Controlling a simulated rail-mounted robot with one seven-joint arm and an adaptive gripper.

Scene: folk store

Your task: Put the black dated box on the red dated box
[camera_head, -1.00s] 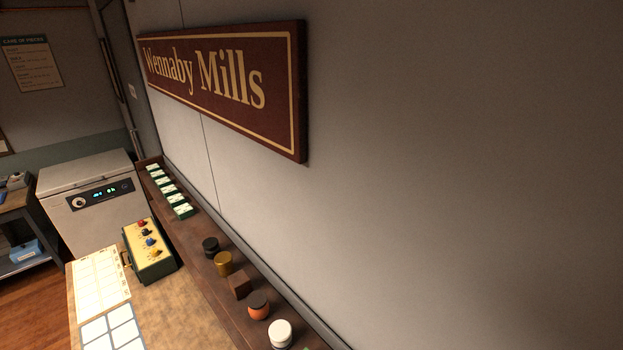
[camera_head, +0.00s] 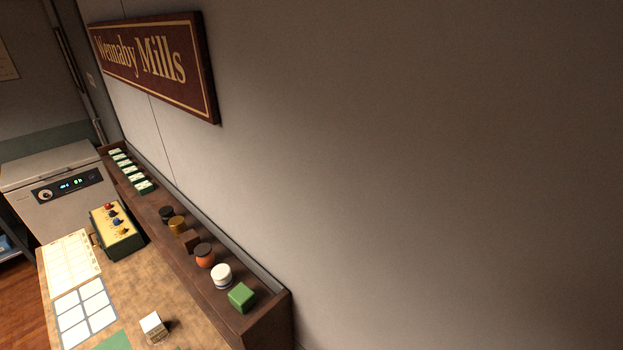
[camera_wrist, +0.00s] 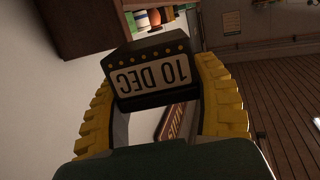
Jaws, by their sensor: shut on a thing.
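My gripper (camera_wrist: 155,72) shows in the wrist view with its two yellow ribbed fingers. It is shut on the black dated box (camera_wrist: 150,84), which has a pale panel reading "10 DEC", upside down in this picture, and a row of yellow dots. The fingers press on its left and right sides. Neither my gripper nor the black box shows in the head view. I cannot make out a red dated box in either view.
In the head view, a small white-topped box (camera_head: 152,325) stands on the bench near a gridded sheet (camera_head: 86,313) and a green patch (camera_head: 115,341). A knobbed control box (camera_head: 116,231) stands behind. Jars and a green block (camera_head: 242,296) line the wall ledge.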

